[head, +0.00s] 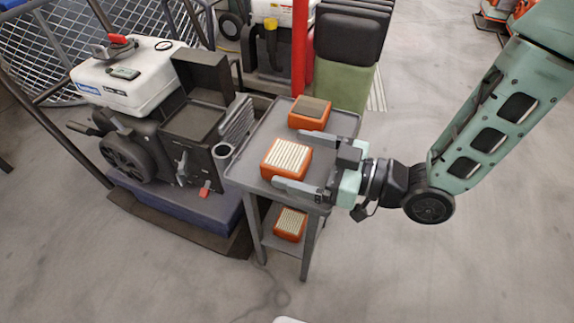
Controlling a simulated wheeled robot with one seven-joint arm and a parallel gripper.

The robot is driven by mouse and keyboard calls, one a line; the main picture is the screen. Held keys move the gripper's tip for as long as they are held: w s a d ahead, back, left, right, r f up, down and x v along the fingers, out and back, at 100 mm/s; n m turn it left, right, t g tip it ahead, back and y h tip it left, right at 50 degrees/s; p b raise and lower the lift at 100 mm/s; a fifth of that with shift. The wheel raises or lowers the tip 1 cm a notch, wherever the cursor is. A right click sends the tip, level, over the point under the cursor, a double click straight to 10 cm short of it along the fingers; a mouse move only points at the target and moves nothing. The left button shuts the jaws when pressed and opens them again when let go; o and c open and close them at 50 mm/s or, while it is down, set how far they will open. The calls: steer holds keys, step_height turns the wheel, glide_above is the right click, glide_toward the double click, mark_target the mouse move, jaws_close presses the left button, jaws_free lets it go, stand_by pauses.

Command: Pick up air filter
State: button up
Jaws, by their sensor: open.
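An air filter (287,158), an orange block with a pale pleated top, sits on the top shelf of a small grey cart. My gripper (280,160) reaches in from the right, its two fingers spread, one on the far side of this filter and one on the near side. The filter lies between or just beneath the fingers; I cannot tell the height gap or any contact. A second orange filter (309,113) with a dark top sits farther back on the same shelf. A third orange filter (290,224) with a pale pleated top lies on the lower shelf.
The grey cart (262,133) stands beside a white-tanked machine (130,72) on a dark blue base (190,208) at left. A red post (300,45) and stacked dark and green panels (348,60) stand behind the cart. The floor in front and right is clear.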

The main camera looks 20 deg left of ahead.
steer(key=shift+w+a+f+b, duration=0.1)
steer(key=shift+a+b, duration=0.05)
steer(key=shift+a, duration=0.55)
steer(key=shift+w+a+f+b, duration=0.1)
steer(key=shift+a+b, duration=0.05)
steer(key=shift+a, duration=0.5)
steer(key=c, duration=1.1)
steer(key=shift+r, duration=0.1)
steer(key=shift+r, duration=0.1)
steer(key=shift+r+p, duration=0.55)
steer(key=shift+d+r+p, duration=0.25)
steer(key=shift+p, duration=0.05)
steer(key=d+p, duration=0.1)
steer(key=d, duration=0.4)
steer(key=s+d+p, duration=0.1)
steer(key=d, duration=0.5)
steer(key=d+p, duration=0.2)
steer(key=d, duration=0.4)
steer(key=shift+s+d+f, duration=0.2)
steer(key=shift+s+d, duration=0.05)
